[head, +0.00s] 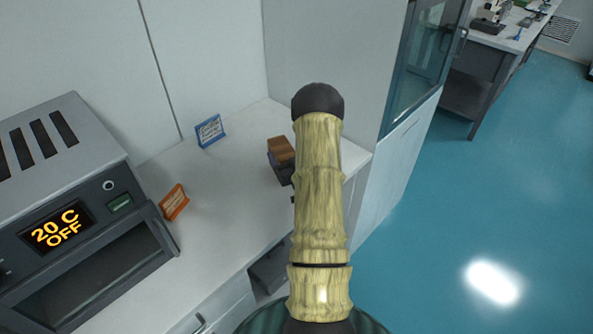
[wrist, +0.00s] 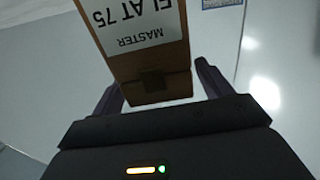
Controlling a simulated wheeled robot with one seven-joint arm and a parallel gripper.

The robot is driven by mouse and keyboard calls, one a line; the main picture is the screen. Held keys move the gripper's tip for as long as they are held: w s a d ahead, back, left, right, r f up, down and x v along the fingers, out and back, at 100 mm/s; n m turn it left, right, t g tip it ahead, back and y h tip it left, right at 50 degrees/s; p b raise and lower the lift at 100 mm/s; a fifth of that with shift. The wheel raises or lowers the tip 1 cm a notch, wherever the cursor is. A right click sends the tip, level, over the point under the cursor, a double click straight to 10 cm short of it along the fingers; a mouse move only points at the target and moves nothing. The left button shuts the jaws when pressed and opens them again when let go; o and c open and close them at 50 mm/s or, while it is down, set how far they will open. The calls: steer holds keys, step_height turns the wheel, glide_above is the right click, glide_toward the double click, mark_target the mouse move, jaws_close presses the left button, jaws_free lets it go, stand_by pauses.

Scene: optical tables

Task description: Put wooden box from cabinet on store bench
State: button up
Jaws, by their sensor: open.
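The wooden box (head: 282,150) is small and brown and shows over the white bench top (head: 225,185), left of my arm. In the wrist view the box (wrist: 150,75) has a white label reading "MASTER FLAT 75", upside down. My gripper (wrist: 158,76) is open, with one dark finger on each side of the box; I cannot tell whether either touches it. In the head view my arm hides most of the gripper, and only dark parts show beside the box. Whether the box's underside rests on the bench is unclear.
A grey oven (head: 75,210) reading "20 C OFF" stands at left on the bench. A blue-edged card (head: 210,131) and an orange card (head: 174,203) stand there too. A glass-fronted cabinet (head: 425,50) is at right. The blue floor (head: 500,180) beyond is clear.

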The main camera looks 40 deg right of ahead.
steer(key=b+v, duration=0.2)
steer(key=v, duration=0.8)
steer(key=shift+s, duration=0.2)
steer(key=shift+w+a, duration=0.1)
steer(key=w+a+r+n+g+y, duration=0.1)
steer(key=w+a+g+y, duration=0.2)
steer(key=a, duration=0.4)
steer(key=w+a+r+n+g, duration=0.1)
steer(key=w+a+g, duration=0.25)
steer(key=a, duration=0.25)
steer(key=s+a+r+g+y, duration=0.1)
steer(key=s+a+r+g, duration=0.1)
steer(key=s+a+g, duration=0.2)
steer(key=s+a+r+n+g+y, duration=0.1)
steer(key=s+a+g, duration=0.3)
steer(key=s+a, duration=0.6)
steer(key=a+r, duration=0.1)
steer(key=a, duration=0.2)
steer(key=shift+s+r+n+y, duration=0.3)
steer(key=shift+s, duration=0.1)
